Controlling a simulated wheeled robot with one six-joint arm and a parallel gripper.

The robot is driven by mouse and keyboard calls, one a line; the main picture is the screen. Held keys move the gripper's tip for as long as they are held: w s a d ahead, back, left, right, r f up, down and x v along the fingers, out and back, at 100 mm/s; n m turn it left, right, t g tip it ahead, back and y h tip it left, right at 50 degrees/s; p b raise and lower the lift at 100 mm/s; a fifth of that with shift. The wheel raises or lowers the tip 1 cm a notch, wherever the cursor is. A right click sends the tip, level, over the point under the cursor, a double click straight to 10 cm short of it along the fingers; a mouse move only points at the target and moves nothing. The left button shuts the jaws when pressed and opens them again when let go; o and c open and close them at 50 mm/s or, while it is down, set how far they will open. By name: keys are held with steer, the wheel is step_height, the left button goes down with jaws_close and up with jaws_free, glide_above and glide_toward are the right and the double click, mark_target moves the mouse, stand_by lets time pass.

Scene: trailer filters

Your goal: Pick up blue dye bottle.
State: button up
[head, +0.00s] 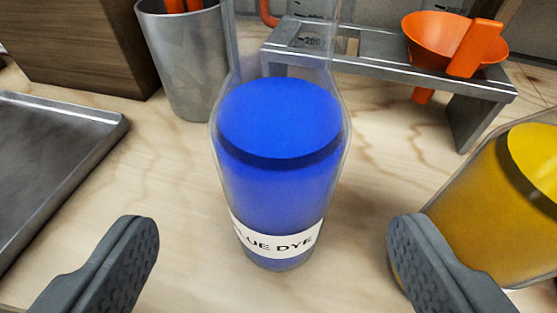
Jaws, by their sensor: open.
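The blue dye bottle (277,185) stands upright on the wooden tabletop in the middle of the head view. It is clear, holds blue liquid, and has a white label reading "BLUE DYE", with the first letter cut off by the curve. Its neck runs out of the top of the view. My gripper (270,250) is open and empty, with one dark grey finger at the lower left and the other at the lower right. The bottle appears between the two fingers, with clear gaps on both sides. I see no contact.
A bottle of yellow liquid (500,210) stands at the right, partly behind my right finger. A metal tray (40,165) lies at the left. Behind are a metal cup (190,65), a wooden box (80,45), and a metal stand (385,65) holding an orange funnel (430,38).

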mark_target(281, 202)
steer(key=shift+r+x, duration=0.15)
steer(key=shift+x, duration=1.15)
steer(key=shift+r+x, duration=0.15)
steer(key=shift+x, duration=1.2)
steer(key=shift+d, duration=0.15)
steer(key=c, duration=1.3)
